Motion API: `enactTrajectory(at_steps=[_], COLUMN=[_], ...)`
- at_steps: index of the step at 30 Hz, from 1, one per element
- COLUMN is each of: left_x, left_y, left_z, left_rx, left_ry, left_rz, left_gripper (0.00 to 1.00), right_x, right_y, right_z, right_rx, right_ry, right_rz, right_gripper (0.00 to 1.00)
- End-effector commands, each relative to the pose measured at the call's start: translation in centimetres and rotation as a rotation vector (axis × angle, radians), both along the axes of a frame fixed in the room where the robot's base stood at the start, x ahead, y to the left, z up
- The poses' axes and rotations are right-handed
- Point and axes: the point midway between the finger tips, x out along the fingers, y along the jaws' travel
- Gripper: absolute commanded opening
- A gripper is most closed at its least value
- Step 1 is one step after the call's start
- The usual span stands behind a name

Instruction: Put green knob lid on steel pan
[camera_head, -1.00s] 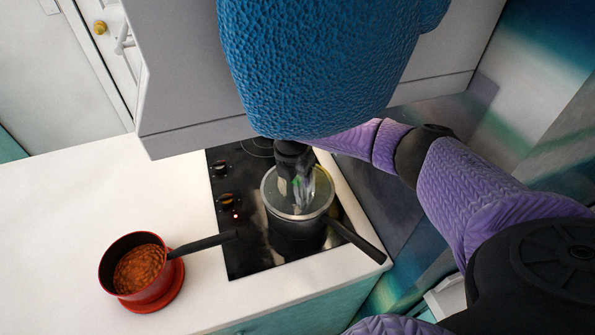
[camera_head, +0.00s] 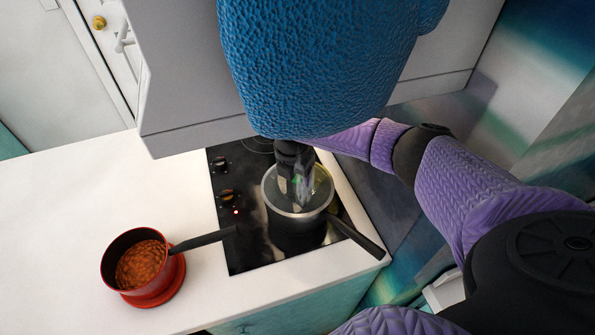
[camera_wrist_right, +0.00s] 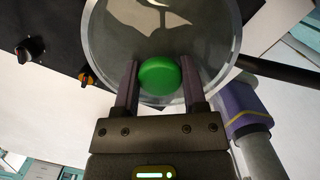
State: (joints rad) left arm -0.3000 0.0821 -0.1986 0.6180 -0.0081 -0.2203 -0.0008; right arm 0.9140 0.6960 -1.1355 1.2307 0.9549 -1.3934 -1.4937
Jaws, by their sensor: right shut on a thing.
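The glass lid (camera_head: 316,203) has a clear top and a steel rim; its green knob (camera_wrist_right: 159,76) sits between my right gripper's fingers in the wrist view. My right gripper (camera_wrist_right: 159,84) is shut on the knob. The lid also shows from above in the wrist view (camera_wrist_right: 205,30). The dark steel pan (camera_head: 294,226) stands on the hob under the lid, its black handle (camera_head: 356,237) pointing to the lower right. The lid looks roughly lined up with the pan; I cannot tell whether its rim touches all round. My left gripper is not in view.
A red pot of beans (camera_head: 140,265) stands on a red base on the white counter (camera_head: 110,200), its handle reaching over the hob's edge. Hob knobs (camera_head: 227,196) line the left of the black hob (camera_head: 240,250). The grey hood (camera_head: 190,90) hangs above.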

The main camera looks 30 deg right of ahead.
Motion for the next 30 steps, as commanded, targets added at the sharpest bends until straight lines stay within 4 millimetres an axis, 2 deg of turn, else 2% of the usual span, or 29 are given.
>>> enactTrajectory(at_steps=[11, 12, 18, 26, 30], left_x=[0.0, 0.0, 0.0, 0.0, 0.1], left_y=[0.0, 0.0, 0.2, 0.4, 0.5], left_z=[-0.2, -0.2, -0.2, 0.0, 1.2], left_rx=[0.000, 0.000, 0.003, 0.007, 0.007], left_ry=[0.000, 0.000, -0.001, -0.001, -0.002], left_rz=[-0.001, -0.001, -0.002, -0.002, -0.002], left_gripper=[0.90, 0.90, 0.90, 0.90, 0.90], right_x=[0.0, -0.1, -0.1, 0.0, -0.2], right_y=[0.0, 0.0, 0.0, 0.0, 0.2], right_z=[-0.6, -0.6, -0.6, -0.5, 0.6], right_rx=[0.000, 0.000, 0.000, 0.000, 0.001], right_ry=[0.001, 0.001, 0.001, 0.001, 0.000], right_rz=[0.001, 0.001, 0.001, 0.001, 0.000], right_gripper=[0.00, 0.56, 0.95, 0.95, 0.95])
